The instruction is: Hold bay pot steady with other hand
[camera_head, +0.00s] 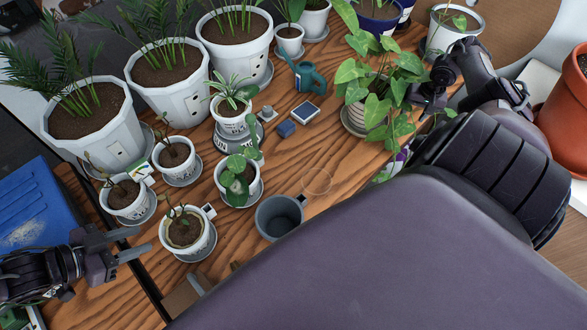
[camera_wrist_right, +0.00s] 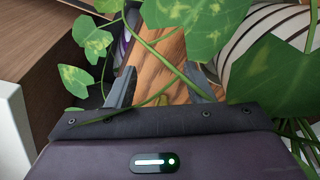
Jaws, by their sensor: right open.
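Small white pots with thin seedlings stand on saucers at the left of the table: a back one (camera_head: 177,163), a left one (camera_head: 131,208) and a front one (camera_head: 190,247). I cannot tell which plant is the bay. My left gripper (camera_head: 143,241) is open and empty, between the left and front pots, with its fingers pointing right. My right gripper (camera_head: 425,98) is beside the trailing variegated vine (camera_head: 385,85) in a striped pot (camera_wrist_right: 275,45). In the right wrist view its fingers (camera_wrist_right: 160,73) are apart, with a vine stem passing across the gap.
Large white palm pots (camera_head: 97,135) line the back left. A grey empty cup (camera_head: 279,218), a teal watering can (camera_head: 309,76) and small blue boxes (camera_head: 286,128) stand mid-table. A terracotta pot (camera_head: 570,120) is at right. Bare wood (camera_head: 345,165) lies right of centre.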

